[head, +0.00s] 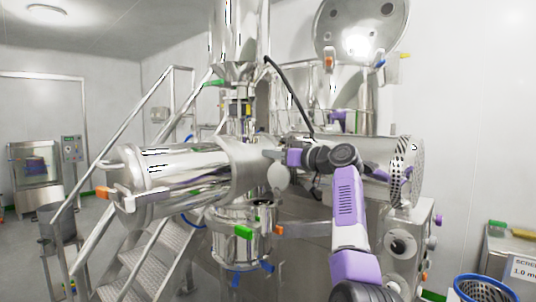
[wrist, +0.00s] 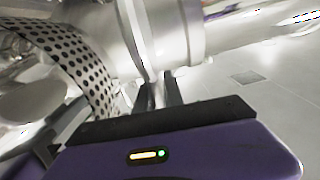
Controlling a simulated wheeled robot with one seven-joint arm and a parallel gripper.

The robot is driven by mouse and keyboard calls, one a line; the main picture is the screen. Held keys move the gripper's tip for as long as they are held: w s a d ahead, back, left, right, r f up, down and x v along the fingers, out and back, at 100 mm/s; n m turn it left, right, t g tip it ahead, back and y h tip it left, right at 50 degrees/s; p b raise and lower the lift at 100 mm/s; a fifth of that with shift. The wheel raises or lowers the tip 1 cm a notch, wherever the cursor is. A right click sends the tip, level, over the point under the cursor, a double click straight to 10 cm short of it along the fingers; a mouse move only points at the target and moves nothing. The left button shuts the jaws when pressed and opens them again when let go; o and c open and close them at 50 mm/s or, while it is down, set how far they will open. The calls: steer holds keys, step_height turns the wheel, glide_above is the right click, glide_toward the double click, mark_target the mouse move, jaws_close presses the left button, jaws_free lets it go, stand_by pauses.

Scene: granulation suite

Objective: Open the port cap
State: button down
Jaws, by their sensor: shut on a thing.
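The port cap (head: 279,178) looks like a small pale round disc near the middle of the head view, in front of the steel machine. My gripper (head: 270,155) is at its upper edge, coming in from the right. In the wrist view my gripper (wrist: 160,90) has its two dark fingers closed on a thin pale metal edge below a cylindrical steel fitting (wrist: 178,35). This edge seems to belong to the cap. The fingers hide part of it, and I cannot tell how far the cap stands from its port.
A large horizontal steel cylinder (head: 185,172) lies left of my gripper. A perforated steel drum (wrist: 72,55) is close on the left in the wrist view. Railed stairs (head: 150,255) stand at the left. A blue basket (head: 484,288) is at lower right.

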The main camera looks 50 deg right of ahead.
steer(key=shift+d+f, duration=0.15)
steer(key=shift+f, duration=0.05)
steer(key=c, duration=1.5)
jaws_free()
steer(key=shift+o, duration=0.3)
steer(key=shift+r, duration=0.1)
steer(key=s+b, duration=0.3)
steer(key=s, duration=0.5)
steer(key=shift+d, duration=0.1)
